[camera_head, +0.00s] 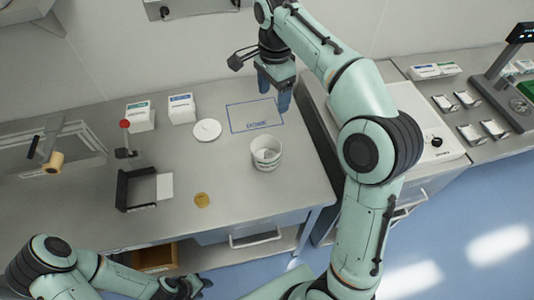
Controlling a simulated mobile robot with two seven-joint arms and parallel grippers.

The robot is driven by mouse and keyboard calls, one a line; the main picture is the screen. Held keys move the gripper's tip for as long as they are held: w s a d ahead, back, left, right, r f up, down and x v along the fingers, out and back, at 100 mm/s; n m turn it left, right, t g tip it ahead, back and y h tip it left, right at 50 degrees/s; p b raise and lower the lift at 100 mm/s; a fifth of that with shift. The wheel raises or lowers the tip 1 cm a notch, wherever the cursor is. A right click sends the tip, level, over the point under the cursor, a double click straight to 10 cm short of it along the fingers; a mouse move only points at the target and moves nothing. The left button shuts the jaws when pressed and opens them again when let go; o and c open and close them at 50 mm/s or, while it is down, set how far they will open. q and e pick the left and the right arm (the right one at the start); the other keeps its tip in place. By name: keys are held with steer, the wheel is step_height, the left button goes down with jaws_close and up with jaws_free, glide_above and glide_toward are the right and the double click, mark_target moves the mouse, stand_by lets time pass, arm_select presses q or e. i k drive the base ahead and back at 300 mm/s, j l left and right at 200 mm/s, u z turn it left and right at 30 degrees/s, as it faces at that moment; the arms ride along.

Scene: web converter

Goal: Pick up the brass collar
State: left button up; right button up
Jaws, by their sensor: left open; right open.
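A small round brass-coloured piece, which looks like the brass collar (202,200), lies flat on the grey bench near its front edge. My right gripper (274,90) has blue fingers, is open and empty, and is above the back of the bench, near the corner of the blue-outlined area marked DONE (257,116). It is well behind and to the right of the collar. My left gripper (196,286) is low at the bottom of the view, in front of the bench and below the collar in the picture. Its fingers show only in part.
A stack of white rings (266,153) stands right of the collar. A black bracket (137,188) and a red-knobbed lever (125,140) are to its left. A white disc (207,130) and two boxes (181,108) are behind. A tan roll (54,162) sits far left.

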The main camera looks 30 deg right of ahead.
mark_target(201, 199)
steer(key=k, duration=1)
